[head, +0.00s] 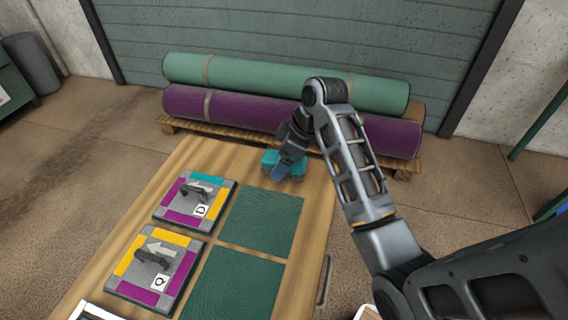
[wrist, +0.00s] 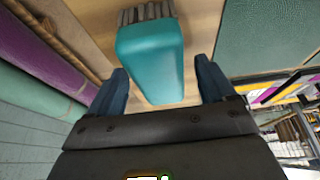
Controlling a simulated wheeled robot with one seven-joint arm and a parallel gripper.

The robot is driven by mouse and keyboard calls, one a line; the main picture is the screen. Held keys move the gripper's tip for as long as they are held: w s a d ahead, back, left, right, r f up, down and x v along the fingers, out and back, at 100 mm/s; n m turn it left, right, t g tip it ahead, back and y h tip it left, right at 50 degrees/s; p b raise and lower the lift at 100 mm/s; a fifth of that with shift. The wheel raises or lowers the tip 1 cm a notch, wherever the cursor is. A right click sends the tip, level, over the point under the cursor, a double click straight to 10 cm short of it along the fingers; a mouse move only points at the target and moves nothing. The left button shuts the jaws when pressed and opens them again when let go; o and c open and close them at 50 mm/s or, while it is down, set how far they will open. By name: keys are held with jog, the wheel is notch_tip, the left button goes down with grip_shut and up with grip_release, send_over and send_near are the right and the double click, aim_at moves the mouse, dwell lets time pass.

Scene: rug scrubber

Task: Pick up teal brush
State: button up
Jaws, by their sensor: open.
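The teal brush (head: 270,160) lies on the wooden table near its far end, just beyond the green mats. In the head view my gripper (head: 283,170) is over it and hides part of it. In the wrist view the brush (wrist: 152,58) shows a teal block body with grey bristles at one end. My gripper (wrist: 165,88) is open, with one blue finger on each side of the brush's near end. There are narrow gaps between the fingers and the brush; I cannot tell if either touches.
Two panels with handles, marked D (head: 195,199) and Q (head: 155,267), lie on the table's left. Green mats (head: 262,218) lie beside them. Rolled green (head: 290,82) and purple (head: 235,105) rugs rest on a pallet behind the table.

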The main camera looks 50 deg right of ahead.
jog(key=shift+f, duration=0.25)
dwell(0.5)
jog(key=shift+c, duration=0.3)
jog(key=c, duration=1)
